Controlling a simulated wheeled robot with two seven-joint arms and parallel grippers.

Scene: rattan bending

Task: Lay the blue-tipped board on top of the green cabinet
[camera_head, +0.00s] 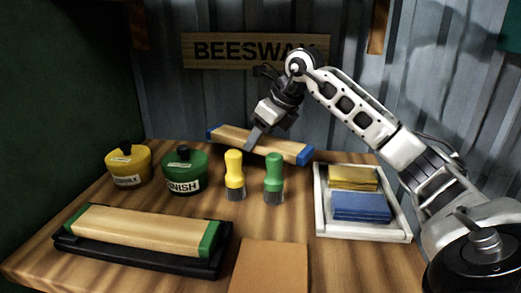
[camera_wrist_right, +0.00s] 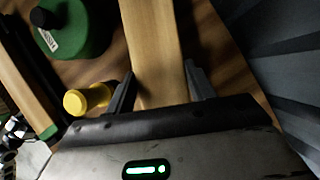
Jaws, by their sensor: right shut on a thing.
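The blue-tipped board (camera_head: 285,149) is a long pale wooden bar with a blue cap on each end, at the back of the table in the head view. My right gripper (camera_head: 251,142) comes down from above and is shut on it near its middle. In the right wrist view the bare wood of the board (camera_wrist_right: 153,40) runs between the two fingers of the gripper (camera_wrist_right: 161,88). I cannot tell whether the board touches the table. A dark green upright surface (camera_head: 60,95) fills the far left; I cannot tell if it is the green cabinet. My left gripper is not in view.
A green-tipped board (camera_head: 140,230) lies on a black tray (camera_head: 225,250) at the front left. Yellow (camera_head: 128,167) and green (camera_head: 184,172) pots stand behind it. Yellow (camera_head: 234,172) and green (camera_head: 273,175) brushes stand mid-table. A white tray (camera_head: 318,200) holds yellow and blue blocks.

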